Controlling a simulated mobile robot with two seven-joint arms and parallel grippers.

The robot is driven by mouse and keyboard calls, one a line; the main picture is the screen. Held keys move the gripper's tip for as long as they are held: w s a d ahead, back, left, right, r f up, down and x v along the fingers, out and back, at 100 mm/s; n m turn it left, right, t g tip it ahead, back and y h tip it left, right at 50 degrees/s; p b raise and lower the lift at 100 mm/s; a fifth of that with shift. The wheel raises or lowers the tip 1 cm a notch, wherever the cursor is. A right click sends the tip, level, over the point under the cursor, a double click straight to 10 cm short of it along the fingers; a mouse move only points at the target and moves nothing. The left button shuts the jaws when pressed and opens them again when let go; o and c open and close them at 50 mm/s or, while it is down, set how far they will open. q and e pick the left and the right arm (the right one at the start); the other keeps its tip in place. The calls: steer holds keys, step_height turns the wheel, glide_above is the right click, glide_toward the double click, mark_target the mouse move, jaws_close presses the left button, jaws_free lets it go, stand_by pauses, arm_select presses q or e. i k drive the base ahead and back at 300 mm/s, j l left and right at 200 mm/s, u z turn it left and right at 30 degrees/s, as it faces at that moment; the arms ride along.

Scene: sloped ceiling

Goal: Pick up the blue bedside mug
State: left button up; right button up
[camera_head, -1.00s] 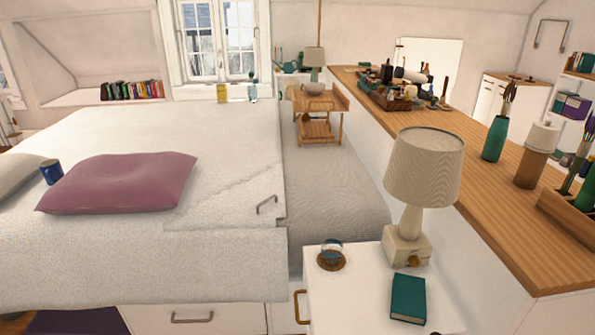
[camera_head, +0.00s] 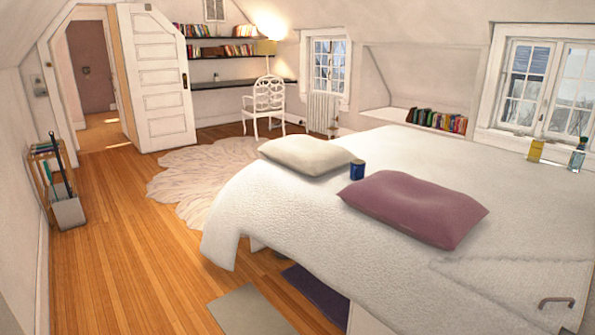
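A small blue mug (camera_head: 357,169) stands upright on the white bed (camera_head: 300,205). It sits between a cream pillow (camera_head: 305,154) on its left and a mauve pillow (camera_head: 415,207) on its right. The mauve pillow lies close in front of it, and I cannot tell whether they touch. Neither of my grippers shows in the head view.
Wooden floor (camera_head: 130,250) is open left of the bed. A shaggy rug (camera_head: 195,175), a grey mat (camera_head: 250,312) and a dark purple mat (camera_head: 315,296) lie on it. A rack (camera_head: 62,190) stands at the left wall. A white chair (camera_head: 264,104) stands behind.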

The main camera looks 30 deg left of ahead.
mark_target(358, 166)
steer(key=u, duration=0.55)
steer(key=i+j, duration=0.15)
steer(key=i, duration=0.2)
steer(key=i+j+u, duration=0.1)
steer(key=i, duration=0.3)
steer(key=i+j+u, duration=0.1)
steer(key=i+j, duration=0.15)
steer(key=i, duration=0.15)
